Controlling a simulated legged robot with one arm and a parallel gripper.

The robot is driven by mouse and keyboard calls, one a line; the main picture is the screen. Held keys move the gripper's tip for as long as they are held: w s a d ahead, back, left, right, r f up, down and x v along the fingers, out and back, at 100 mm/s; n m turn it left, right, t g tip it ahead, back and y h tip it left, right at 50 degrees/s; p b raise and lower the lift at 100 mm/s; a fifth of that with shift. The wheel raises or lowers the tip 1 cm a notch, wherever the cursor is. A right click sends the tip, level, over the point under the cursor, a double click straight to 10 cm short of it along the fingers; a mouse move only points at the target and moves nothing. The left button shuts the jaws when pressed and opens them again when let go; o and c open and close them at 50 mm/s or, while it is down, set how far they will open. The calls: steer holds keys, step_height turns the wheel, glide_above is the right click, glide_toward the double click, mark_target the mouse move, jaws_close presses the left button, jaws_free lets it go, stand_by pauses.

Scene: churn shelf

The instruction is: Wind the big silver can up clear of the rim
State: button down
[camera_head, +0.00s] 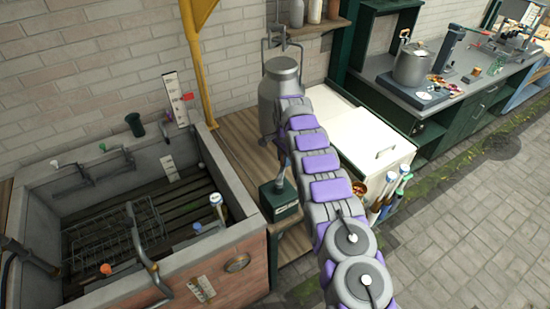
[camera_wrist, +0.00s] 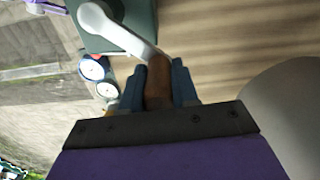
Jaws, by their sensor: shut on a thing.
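The big silver can (camera_head: 274,98) is upright over or on the wooden deck right of the stone trough, its raised bail at a hook above. I cannot tell whether its base touches the deck; my arm covers its lower right. A grey curved surface at the right of the wrist view, probably the can (camera_wrist: 292,112), is close by. A dark green winch box (camera_head: 280,202) stands at the deck's front; it also shows in the wrist view (camera_wrist: 128,22). Its pale crank arm (camera_wrist: 108,28) ends in a brown grip (camera_wrist: 158,84). My gripper (camera_wrist: 157,76) is shut on this grip.
The stone trough (camera_head: 228,185) with a thick rim, taps and a wire rack fills the left. A yellow post (camera_head: 196,70) rises behind it. A white chest (camera_head: 372,135) stands right of my arm. Paved floor (camera_head: 470,210) lies open at the right.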

steer(key=d, duration=0.1)
steer(key=s+d, duration=0.1)
steer(key=d, duration=0.1)
steer(key=s+d+b, duration=0.1)
steer(key=d, duration=0.1)
steer(key=shift+s+f, duration=0.1)
steer(key=shift+s, duration=0.1)
steer(key=c, duration=1.1)
jaws_free()
steer(key=shift+a, duration=0.1)
steer(key=o, duration=0.3)
